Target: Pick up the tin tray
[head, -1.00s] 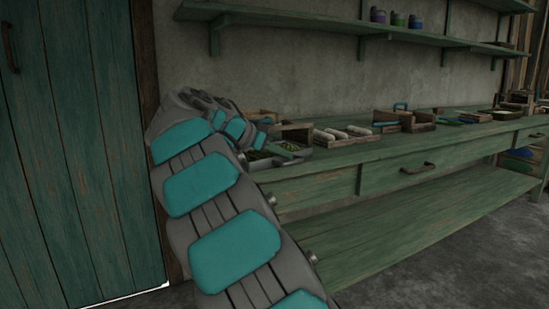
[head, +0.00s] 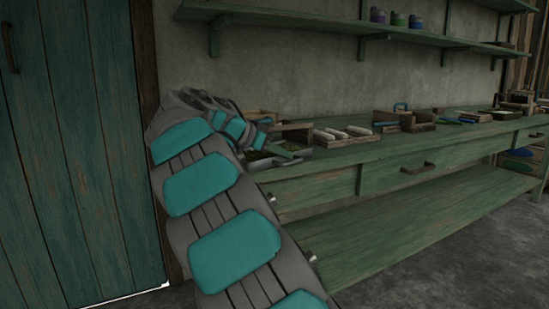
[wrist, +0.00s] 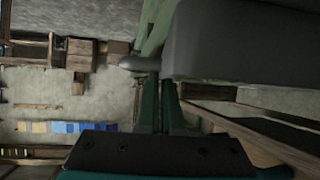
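My arm reaches to the left end of the green workbench in the head view, and its bulk hides most of my gripper there. In the wrist view my gripper (wrist: 165,108) shows a thick grey finger above and a dark pad below, with a gap between them. I see nothing clearly held in the gap. A low, shallow tray-like thing (head: 262,159) with greenish contents lies beside my arm's end at the bench's front edge. It is partly hidden, and I cannot tell for sure whether it is the tin tray.
The green bench (head: 345,153) runs right along the wall. On it are a tray of pale rolls (head: 343,134), a wooden box (head: 393,118) and more trays farther right. A shelf (head: 330,27) with small jars (head: 397,19) hangs above. A teal door (head: 75,150) stands left.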

